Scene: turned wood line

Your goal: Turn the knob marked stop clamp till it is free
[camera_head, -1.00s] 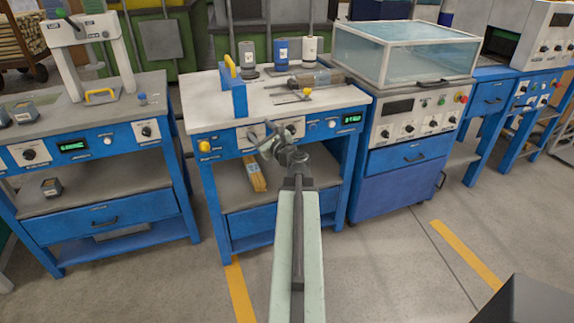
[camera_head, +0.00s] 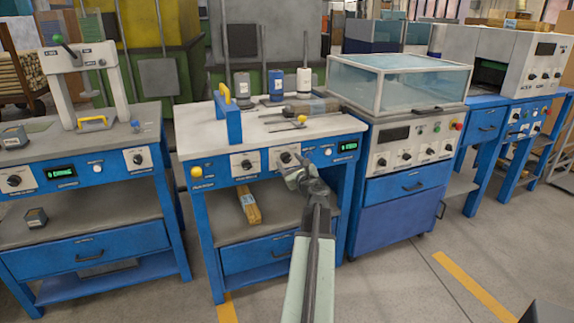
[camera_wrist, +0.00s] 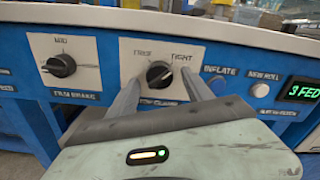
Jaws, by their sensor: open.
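The stop clamp knob (camera_wrist: 158,74) is a black round knob on a white plate in the wrist view, with "FREE" at upper left and "TIGHT" at upper right. Its white pointer line is hard to read exactly. The lower label is partly hidden by my gripper. My gripper (camera_wrist: 160,92) is open, with one grey finger on each side of the knob; I cannot tell whether they touch it. In the head view, my gripper (camera_head: 299,172) is at the front panel of the middle blue bench (camera_head: 205,235), and the knob (camera_head: 286,157) shows just behind it.
The film brake knob (camera_wrist: 61,65) is left of the clamp plate. The inflate button (camera_wrist: 217,84), new roll button (camera_wrist: 260,90) and green display (camera_wrist: 303,92) are to the right. A yellow button (camera_head: 196,172) is at the panel's left end. Open floor lies in front.

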